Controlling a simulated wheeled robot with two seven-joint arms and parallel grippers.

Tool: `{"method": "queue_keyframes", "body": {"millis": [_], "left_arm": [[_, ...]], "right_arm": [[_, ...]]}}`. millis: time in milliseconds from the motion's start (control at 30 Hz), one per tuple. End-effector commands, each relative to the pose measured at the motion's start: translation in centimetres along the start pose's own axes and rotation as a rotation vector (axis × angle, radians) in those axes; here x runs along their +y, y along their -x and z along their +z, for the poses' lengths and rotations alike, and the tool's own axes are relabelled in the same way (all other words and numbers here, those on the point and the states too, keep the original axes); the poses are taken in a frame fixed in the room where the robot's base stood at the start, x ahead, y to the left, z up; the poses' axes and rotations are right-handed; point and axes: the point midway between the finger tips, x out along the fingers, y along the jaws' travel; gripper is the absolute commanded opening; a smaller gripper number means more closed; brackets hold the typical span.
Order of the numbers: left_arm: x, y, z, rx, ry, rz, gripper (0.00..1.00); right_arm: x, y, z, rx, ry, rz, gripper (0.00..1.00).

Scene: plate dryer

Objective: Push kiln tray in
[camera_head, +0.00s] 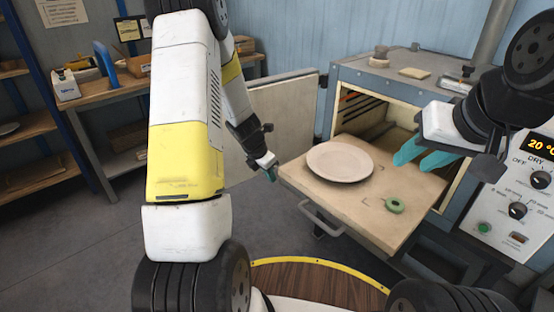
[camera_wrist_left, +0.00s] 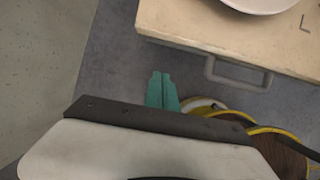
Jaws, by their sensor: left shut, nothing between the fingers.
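The kiln tray (camera_head: 300,178), a pale board with a metal front handle (camera_head: 335,222), sticks well out of the open kiln (camera_head: 385,75). A pinkish-white plate (camera_head: 340,161) and a green ring (camera_head: 395,205) rest on it. My left gripper (camera_head: 272,174) is shut and empty, beside the tray's front left corner. In the left wrist view its teal fingers (camera_wrist_left: 161,85) are together, apart from the tray edge (camera_wrist_left: 200,46) and handle (camera_wrist_left: 238,78). My right gripper (camera_head: 409,162) is over the tray's right side, its teal fingers apart with nothing seen between them.
The kiln door (camera_head: 286,105) stands swung open to the left. A control panel (camera_head: 525,195) with a display is at the right. A workbench (camera_head: 120,85) and shelves (camera_head: 25,125) stand at the back left. The floor (camera_head: 80,240) at left is clear.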

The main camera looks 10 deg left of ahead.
Motion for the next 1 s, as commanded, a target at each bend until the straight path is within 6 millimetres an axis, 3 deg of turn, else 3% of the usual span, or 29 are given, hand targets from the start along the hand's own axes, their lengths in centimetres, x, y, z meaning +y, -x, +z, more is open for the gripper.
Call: {"method": "queue_keyframes", "body": {"millis": [100, 267, 333, 533, 1000], "left_arm": [[0.0, -2.9, -0.2, 0.002, 0.003, -0.004, 0.00], [-0.1, -5.9, 0.2, 0.000, -0.001, -0.003, 0.00], [-0.1, -6.1, 1.7, -0.002, -0.006, 0.000, 0.00], [0.0, -6.8, 3.4, -0.001, -0.003, 0.000, 0.00], [-0.1, -6.9, 3.8, 0.000, -0.002, -0.001, 0.00]], "right_arm": [[0.0, 0.0, 0.0, 0.000, 0.000, 0.000, 0.36], [0.0, 0.0, 0.0, 0.000, 0.000, 0.000, 0.36], [0.0, 0.0, 0.0, 0.000, 0.000, 0.000, 0.36], [0.0, 0.0, 0.0, 0.000, 0.000, 0.000, 0.36], [0.0, 0.0, 0.0, 0.000, 0.000, 0.000, 0.36]]}}
